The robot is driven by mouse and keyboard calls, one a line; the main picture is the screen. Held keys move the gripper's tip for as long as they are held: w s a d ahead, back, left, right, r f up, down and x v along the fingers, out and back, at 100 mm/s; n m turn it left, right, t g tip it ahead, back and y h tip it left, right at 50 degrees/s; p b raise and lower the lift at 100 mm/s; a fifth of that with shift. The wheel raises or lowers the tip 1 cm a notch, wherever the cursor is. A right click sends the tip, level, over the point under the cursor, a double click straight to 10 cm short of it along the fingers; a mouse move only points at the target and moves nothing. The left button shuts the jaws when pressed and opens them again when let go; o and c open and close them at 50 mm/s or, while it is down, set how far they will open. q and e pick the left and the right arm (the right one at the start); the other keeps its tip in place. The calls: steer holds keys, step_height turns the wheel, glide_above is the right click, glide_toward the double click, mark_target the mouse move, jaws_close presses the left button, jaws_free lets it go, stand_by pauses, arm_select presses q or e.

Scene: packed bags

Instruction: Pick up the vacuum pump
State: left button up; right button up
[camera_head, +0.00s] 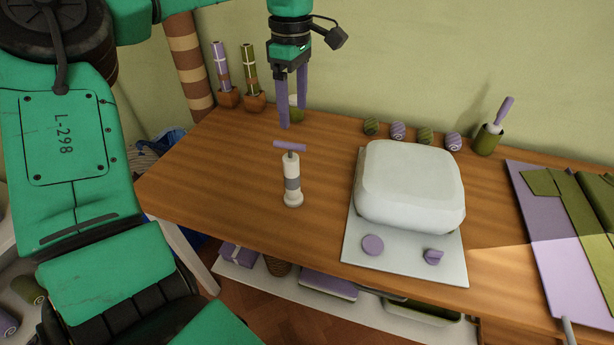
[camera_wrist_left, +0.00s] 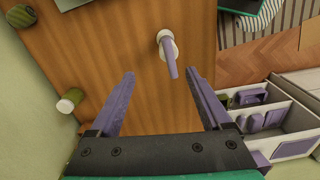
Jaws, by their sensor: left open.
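The vacuum pump (camera_head: 292,184) stands upright on the wooden table in the head view, with a white body, a grey band and a purple T-handle on top. In the left wrist view the pump (camera_wrist_left: 168,52) is seen from above, beyond the fingertips and between their lines. My left gripper (camera_head: 292,125) points down with its purple fingers above the table, behind the pump and apart from it. It is open and empty, and its spread fingers also show in the left wrist view (camera_wrist_left: 161,77). My right gripper is not in view.
Several rolls (camera_head: 398,131) and a green cup (camera_head: 487,138) line the wall. Two rolls in pots (camera_head: 251,80) stand at the back left. The table around the pump is clear.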

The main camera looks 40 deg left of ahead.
arm_select(q)
glide_above(289, 158)
steer(key=f, duration=0.5)
steer(key=shift+s+f+p, duration=0.15)
steer(key=shift+s+p, duration=0.1)
steer(key=shift+p, duration=0.1)
steer(key=f, duration=0.1)
steer(key=w+f, duration=0.1)
steer(key=shift+f, duration=0.35)
step_height(289, 158, down, 4)
steer(key=shift+f+p, duration=0.1)
steer(key=shift+p, duration=0.8)
steer(key=shift+s+f, duration=0.1)
steer(key=shift+f, duration=0.2)
steer(key=shift+c, duration=0.4)
jaws_close()
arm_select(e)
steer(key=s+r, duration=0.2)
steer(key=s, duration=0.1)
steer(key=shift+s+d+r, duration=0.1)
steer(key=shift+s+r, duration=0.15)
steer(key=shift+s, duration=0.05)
